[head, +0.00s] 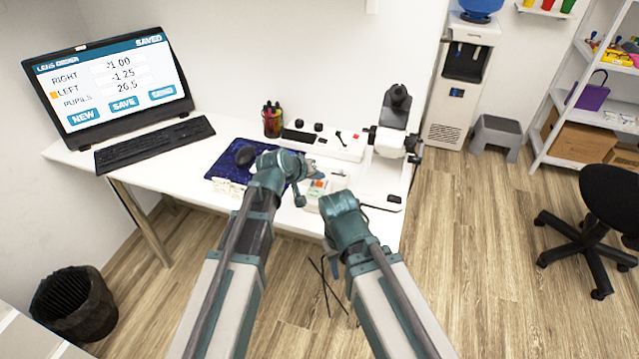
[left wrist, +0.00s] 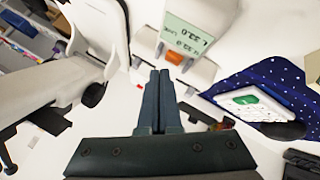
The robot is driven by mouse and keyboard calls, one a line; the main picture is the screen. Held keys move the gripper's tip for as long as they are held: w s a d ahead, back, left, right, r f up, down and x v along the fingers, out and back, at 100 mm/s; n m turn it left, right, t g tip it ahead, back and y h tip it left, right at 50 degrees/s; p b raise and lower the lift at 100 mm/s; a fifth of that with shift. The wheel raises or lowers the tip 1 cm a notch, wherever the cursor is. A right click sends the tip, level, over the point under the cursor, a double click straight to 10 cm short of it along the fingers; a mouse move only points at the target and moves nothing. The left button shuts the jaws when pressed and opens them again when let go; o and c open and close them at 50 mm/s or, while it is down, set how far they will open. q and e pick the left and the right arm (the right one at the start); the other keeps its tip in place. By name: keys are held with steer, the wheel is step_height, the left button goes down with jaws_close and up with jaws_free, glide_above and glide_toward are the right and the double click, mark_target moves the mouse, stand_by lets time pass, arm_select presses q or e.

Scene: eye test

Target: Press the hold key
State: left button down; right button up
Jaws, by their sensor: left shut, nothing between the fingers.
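The white meter (head: 322,198) stands near the front edge of the table, partly hidden behind my arms. In the left wrist view it has a pale display (left wrist: 187,38) with two rows of figures. Its orange key (left wrist: 174,58) sits below the display, and I take this for the hold key; its lettering is not readable. My left gripper (left wrist: 160,74) is shut and empty, with its fingertips close to the orange key, slightly left of it in that view. I cannot tell whether they touch it. My left gripper (head: 299,196) points down beside the meter in the head view.
A monitor (head: 110,88) shows a saved lens order, with a keyboard (head: 155,143) before it. A navy starry cloth (head: 222,163) lies left of my left gripper. A pen cup (head: 272,122) and a white instrument (head: 385,165) stand farther back.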

mark_target(318, 188)
stand_by(0.4)
arm_select(q)
steer(key=shift+f+b, duration=0.4)
steer(key=shift+f, duration=0.05)
steer(key=shift+f+b, duration=0.45)
steer(key=shift+b, duration=0.05)
stand_by(0.6)
steer(key=shift+r, duration=0.1)
steer(key=shift+r+p, duration=0.85)
steer(key=shift+p, duration=0.1)
step_height(318, 188, up, 5)
steer(key=p, duration=0.5)
